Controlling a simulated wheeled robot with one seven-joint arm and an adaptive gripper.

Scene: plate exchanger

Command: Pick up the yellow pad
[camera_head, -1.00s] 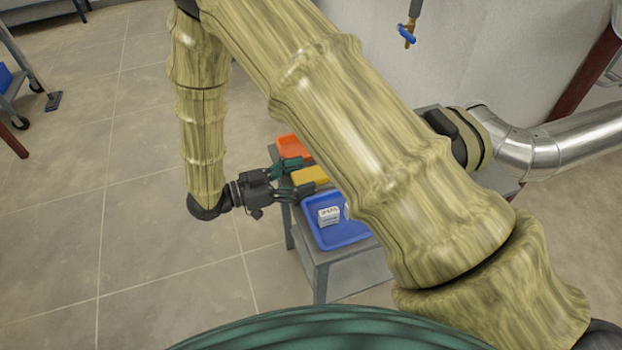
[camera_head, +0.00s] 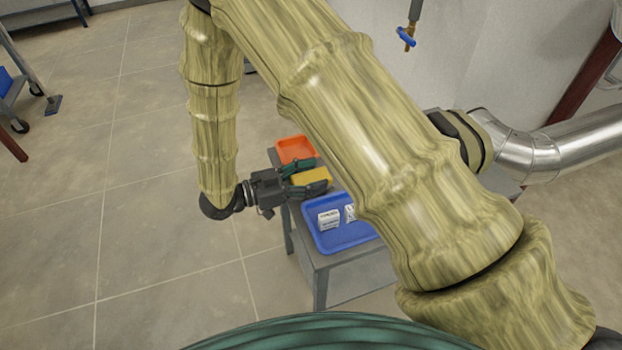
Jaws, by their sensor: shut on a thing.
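The yellow pad (camera_head: 311,177) is a small yellow block between the fingers of my gripper (camera_head: 312,180). My gripper is shut on it, with one dark green finger on the far side and one dark finger on the near side. The fingers hide parts of the pad's edges. The pad is over the grey table, between the orange tray and the blue tray. I cannot tell whether it touches the table top.
An orange tray (camera_head: 296,149) lies behind the gripper on the grey table (camera_head: 318,268). A blue tray (camera_head: 324,247) with small white packets (camera_head: 328,220) lies in front. My arm hides the table's right part. A silver duct (camera_head: 555,142) runs at the right.

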